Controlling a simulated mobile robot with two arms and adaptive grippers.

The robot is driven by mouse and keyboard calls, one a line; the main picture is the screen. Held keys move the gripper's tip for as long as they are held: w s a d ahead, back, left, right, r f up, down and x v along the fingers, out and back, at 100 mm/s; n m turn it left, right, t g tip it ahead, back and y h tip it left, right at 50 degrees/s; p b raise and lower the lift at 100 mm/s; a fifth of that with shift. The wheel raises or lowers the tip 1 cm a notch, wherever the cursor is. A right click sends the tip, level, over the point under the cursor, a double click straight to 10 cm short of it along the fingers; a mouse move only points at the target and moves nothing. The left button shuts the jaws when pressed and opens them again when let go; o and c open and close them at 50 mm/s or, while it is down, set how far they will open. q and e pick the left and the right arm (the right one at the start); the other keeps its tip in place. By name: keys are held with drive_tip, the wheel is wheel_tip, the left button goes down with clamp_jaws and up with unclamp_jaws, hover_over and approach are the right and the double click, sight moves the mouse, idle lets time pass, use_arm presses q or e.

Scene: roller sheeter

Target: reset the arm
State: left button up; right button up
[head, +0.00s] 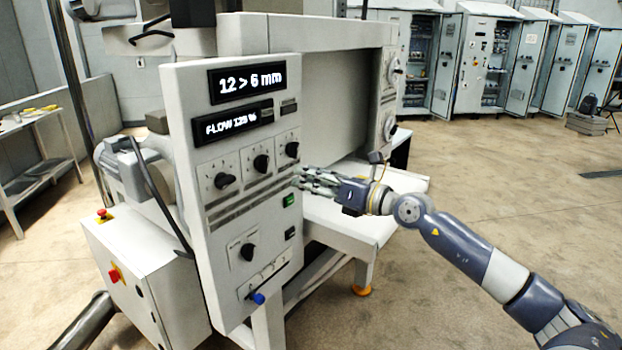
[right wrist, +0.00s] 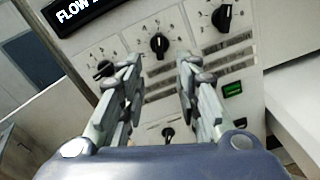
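My right gripper (head: 300,180) reaches in from the right in the head view, its fingers pointing at the control panel (head: 222,235) of the roller sheeter. In the right wrist view my right gripper (right wrist: 160,68) has its two fingers apart with nothing between them, so it is open. The fingertips are close in front of the panel, near its knobs; I cannot tell whether they touch it. My left gripper is not in view.
The panel has displays reading "12 > 6 mm" (head: 247,80) and "FLOW 125 %" (head: 232,122), black knobs and a blue-tipped lever (head: 257,297). A white machine table (head: 375,215) lies under my right forearm. Open floor (head: 490,200) lies right; cabinets (head: 490,60) stand behind.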

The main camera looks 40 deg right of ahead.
idle(0.7)
